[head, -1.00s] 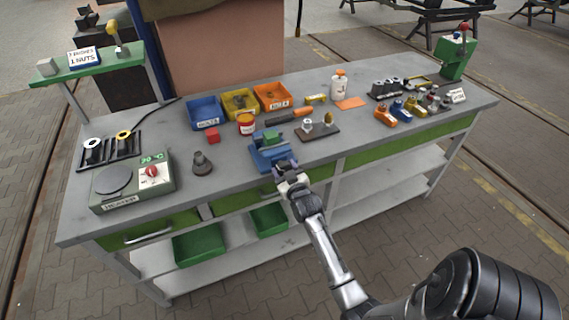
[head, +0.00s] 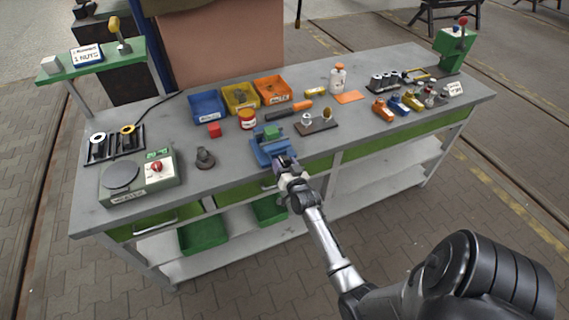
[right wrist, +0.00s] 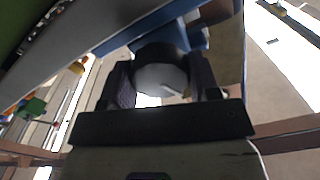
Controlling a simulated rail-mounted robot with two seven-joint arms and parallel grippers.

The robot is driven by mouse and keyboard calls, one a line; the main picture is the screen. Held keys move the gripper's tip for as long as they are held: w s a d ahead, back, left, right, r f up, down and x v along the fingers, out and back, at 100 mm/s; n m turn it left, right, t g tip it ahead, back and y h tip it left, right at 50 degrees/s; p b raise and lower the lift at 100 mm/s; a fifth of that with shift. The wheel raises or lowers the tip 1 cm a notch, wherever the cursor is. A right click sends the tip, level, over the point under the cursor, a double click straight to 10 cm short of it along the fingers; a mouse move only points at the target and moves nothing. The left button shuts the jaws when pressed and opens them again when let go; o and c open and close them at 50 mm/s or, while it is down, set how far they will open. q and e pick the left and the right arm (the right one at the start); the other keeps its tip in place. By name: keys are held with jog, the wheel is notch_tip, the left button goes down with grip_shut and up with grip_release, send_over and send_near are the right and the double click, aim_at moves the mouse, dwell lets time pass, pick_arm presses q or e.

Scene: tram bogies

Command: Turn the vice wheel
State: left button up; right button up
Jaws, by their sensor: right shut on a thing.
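The blue vice (head: 268,150) stands at the front edge of the grey workbench, with a green piece (head: 271,133) in its jaws. My right gripper (head: 281,163) is at the front of the vice, where its wheel is mostly hidden by the fingers in the head view. In the right wrist view, my right gripper (right wrist: 160,88) has its two dark fingers on either side of the round vice wheel (right wrist: 160,80), shut on it. The blue vice body (right wrist: 190,38) shows just beyond. My left gripper is not in view.
Behind the vice stand a red-and-white tin (head: 247,119) and blue (head: 207,107), yellow and orange bins. A dark stand (head: 205,158) and a heater (head: 138,178) are to the left. A plate with small parts (head: 317,125) is to the right. Green drawers hang below.

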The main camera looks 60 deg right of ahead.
dwell(0.3)
jog(key=o, duration=0.9)
jog(key=p+v, duration=0.1)
jog(key=v, duration=1.2)
jog(key=shift+s+a, duration=0.25)
jog(key=shift+s, duration=0.1)
